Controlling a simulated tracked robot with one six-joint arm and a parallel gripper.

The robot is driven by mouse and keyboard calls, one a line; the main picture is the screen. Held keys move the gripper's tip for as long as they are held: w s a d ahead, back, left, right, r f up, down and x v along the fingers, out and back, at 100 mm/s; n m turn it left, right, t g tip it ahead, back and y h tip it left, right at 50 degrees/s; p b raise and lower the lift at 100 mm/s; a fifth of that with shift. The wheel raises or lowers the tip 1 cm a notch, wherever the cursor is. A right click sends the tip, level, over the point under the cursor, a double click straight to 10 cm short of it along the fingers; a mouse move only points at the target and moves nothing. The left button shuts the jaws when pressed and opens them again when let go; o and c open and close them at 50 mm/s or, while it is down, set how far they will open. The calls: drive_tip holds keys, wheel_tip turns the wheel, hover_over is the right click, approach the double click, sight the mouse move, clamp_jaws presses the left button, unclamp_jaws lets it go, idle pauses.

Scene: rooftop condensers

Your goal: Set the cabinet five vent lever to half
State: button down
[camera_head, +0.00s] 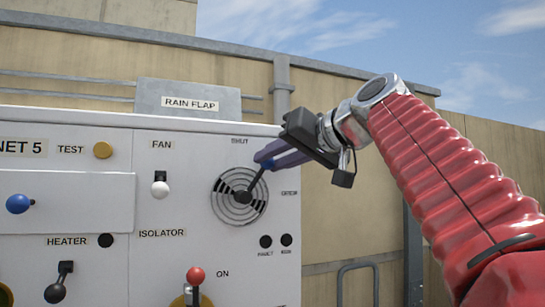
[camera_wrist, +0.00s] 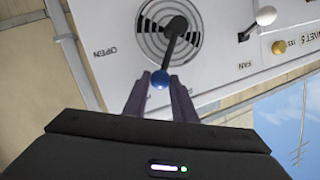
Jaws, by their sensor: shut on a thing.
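The vent lever (camera_head: 256,181) is a dark bar on a round slotted vent dial (camera_head: 229,208) at the right of the cabinet five panel. It points up and right from the hub, between the SHUT label (camera_head: 240,141) above and the OPEN label (camera_head: 290,193) to the right, somewhat nearer SHUT. My gripper (camera_head: 265,158) is shut on its end, with purple fingers. In the wrist view, the lever (camera_wrist: 172,47) ends in a blue knob (camera_wrist: 160,80) between my fingertips (camera_wrist: 160,86).
A white fan lever (camera_head: 160,188) and a red-knobbed isolator lever (camera_head: 195,276) stand left of and below the dial. A blue knob (camera_head: 18,204) and heater lever (camera_head: 55,292) are farther left. A rain flap box (camera_head: 187,98) is behind the cabinet top.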

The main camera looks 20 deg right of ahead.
drive_tip(key=c, duration=1.5)
unclamp_jaws()
drive_tip(key=shift+o, duration=0.2)
drive_tip(key=v, duration=1.3)
drive_tip(key=shift+s, duration=0.35)
drive_tip(key=shift+d+r, duration=0.15)
